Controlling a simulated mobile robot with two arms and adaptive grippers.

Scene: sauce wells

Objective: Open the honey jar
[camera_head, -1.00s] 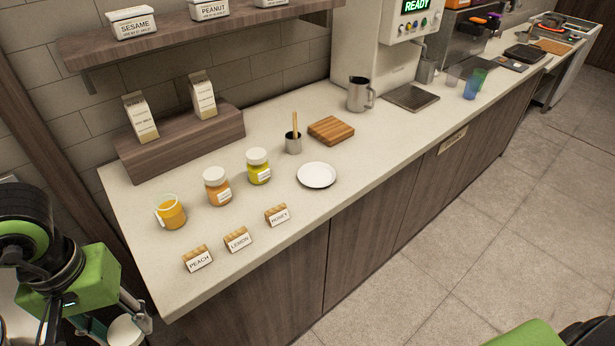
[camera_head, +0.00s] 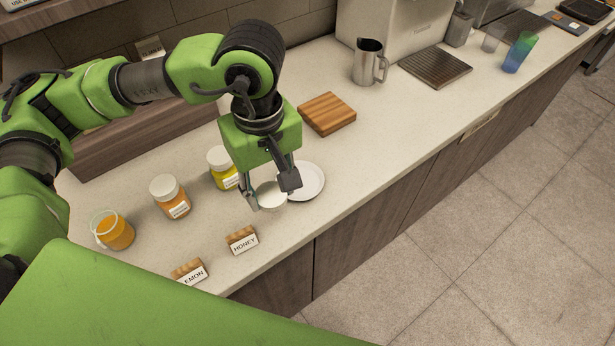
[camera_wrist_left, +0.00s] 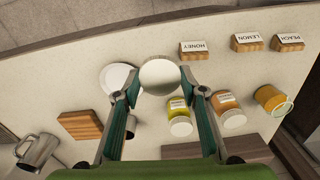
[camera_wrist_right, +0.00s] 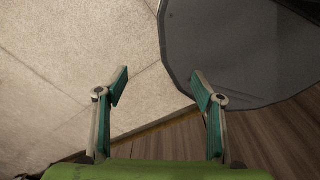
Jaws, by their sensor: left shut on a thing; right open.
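The yellow jar (camera_head: 224,180), behind the HONEY card (camera_head: 243,240), has its white lid (camera_head: 219,157) on; its label is too small to read. It also shows in the left wrist view (camera_wrist_left: 179,107). My left gripper (camera_head: 271,193) is shut on a loose white round lid (camera_wrist_left: 161,77), held above the counter at the white plate's (camera_head: 314,182) near left edge. The gap below the lid cannot be judged. An orange jar (camera_head: 169,197) wears a white lid; a glass jar of orange contents (camera_head: 117,233) stands lidless. My right gripper (camera_wrist_right: 160,76) is open and empty.
A wooden board (camera_head: 327,113) and a steel pitcher (camera_head: 367,64) stand farther back. The LEMON card (camera_head: 190,273) is at the counter's front edge. My left arm hides part of the wooden riser. The counter right of the plate is clear.

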